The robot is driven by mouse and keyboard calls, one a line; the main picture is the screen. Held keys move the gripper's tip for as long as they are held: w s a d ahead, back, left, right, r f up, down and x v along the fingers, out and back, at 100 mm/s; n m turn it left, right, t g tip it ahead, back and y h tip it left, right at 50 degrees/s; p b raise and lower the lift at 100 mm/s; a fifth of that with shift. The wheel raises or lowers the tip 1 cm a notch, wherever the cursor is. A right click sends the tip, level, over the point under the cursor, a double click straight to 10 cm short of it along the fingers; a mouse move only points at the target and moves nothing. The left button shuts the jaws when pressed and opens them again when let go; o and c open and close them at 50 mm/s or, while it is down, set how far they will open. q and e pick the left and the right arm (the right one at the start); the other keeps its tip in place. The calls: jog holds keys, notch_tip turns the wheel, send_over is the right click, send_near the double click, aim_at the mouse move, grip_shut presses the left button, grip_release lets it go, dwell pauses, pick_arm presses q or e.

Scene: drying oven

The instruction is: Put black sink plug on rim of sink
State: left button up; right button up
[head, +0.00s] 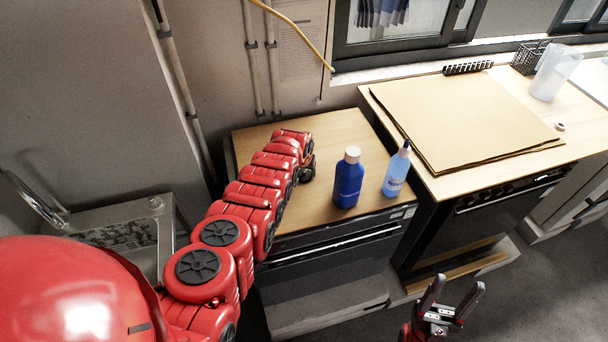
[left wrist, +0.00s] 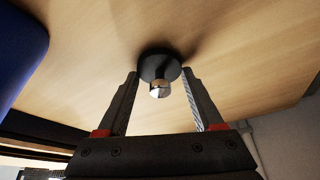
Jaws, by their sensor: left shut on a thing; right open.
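The black sink plug (left wrist: 160,67), a round black disc with a shiny metal knob, is between the fingertips of my left gripper (left wrist: 160,76), which is shut on it. In the left wrist view it is over the wooden top; I cannot tell whether it touches it. In the head view my left gripper (head: 308,170) is over the left wooden cabinet top, and my arm hides the plug. My right gripper (head: 452,304) is open and empty at the lower right.
A blue bottle (head: 348,180) and a clear blue bottle (head: 396,172) stand right of my left gripper. A faucet (head: 40,205) rises at the sink's left. Brown sheets (head: 465,115) cover the right counter. A small round item (head: 155,203) is on the sink's back rim.

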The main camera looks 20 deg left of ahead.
pick_arm(q)
notch_tip(320, 180, up, 3)
jog(key=p, duration=0.3)
jog(key=shift+r, duration=0.1)
jog(key=shift+r+p, duration=0.5)
jog(key=shift+r, duration=0.3)
jog(key=shift+w+r+b, duration=0.1)
jog(key=shift+r+b, duration=0.85)
jog(key=shift+r, duration=1.65)
